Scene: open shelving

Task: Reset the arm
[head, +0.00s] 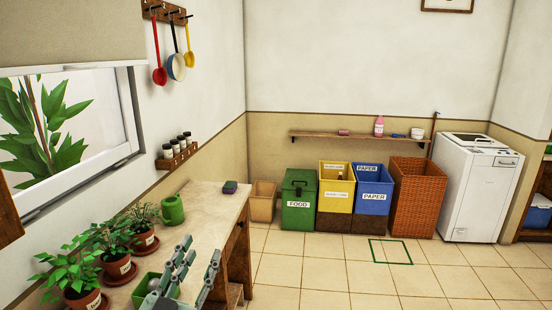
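My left gripper (198,258) shows at the bottom of the head view, over the near part of the wooden counter (205,215). Its grey fingers stand apart with nothing visible between them. A green tray (143,290) lies on the counter just left of it, partly covered by the gripper. My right gripper is not in view.
Several potted plants (117,267) and a green watering can (172,210) stand left of my gripper, by the window. A sponge (230,187) lies at the counter's far end. Bins, a wicker basket (417,198) and a white washing machine (476,190) line the back wall. The tiled floor is mostly clear.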

